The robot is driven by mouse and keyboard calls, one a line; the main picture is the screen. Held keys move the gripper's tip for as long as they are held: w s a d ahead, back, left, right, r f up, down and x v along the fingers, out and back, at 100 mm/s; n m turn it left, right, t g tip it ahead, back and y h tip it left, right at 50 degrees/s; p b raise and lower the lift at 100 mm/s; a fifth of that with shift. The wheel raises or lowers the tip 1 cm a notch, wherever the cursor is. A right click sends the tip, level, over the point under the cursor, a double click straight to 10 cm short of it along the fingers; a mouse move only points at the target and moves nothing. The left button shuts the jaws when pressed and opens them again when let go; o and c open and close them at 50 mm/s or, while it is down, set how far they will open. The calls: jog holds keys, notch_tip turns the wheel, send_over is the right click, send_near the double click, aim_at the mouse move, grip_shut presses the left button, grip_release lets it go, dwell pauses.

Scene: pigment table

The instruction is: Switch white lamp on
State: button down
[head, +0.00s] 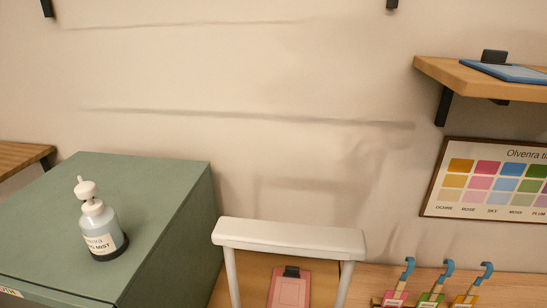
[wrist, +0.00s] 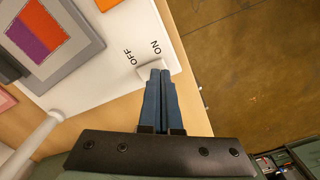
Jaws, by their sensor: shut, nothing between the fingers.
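The white lamp (head: 289,236) stands in the lower middle of the head view, with a white bar head on two posts. In the wrist view a white base (wrist: 100,85) carries the black labels OFF and ON. A small white switch (wrist: 146,70) sits just below these labels. My gripper (wrist: 160,72) is shut and empty, its dark blue fingertips at the switch, near the ON side. I cannot tell whether they touch it. My gripper is not in the head view. I cannot tell whether the lamp is lit.
A grey-framed card (wrist: 55,40) with purple and orange patches lies on the white base. The wooden table (wrist: 185,85) ends close to the right of my fingers, with brown floor beyond. A green cabinet (head: 150,190) with a mist bottle (head: 100,230) stands left of the lamp.

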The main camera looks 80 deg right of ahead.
jog(key=shift+f+b, duration=0.7)
jog(key=shift+f, duration=0.3)
dwell(0.5)
jog(key=shift+r, duration=0.1)
notch_tip(320, 180, up, 7)
jog(key=p, duration=0.7)
dwell(0.7)
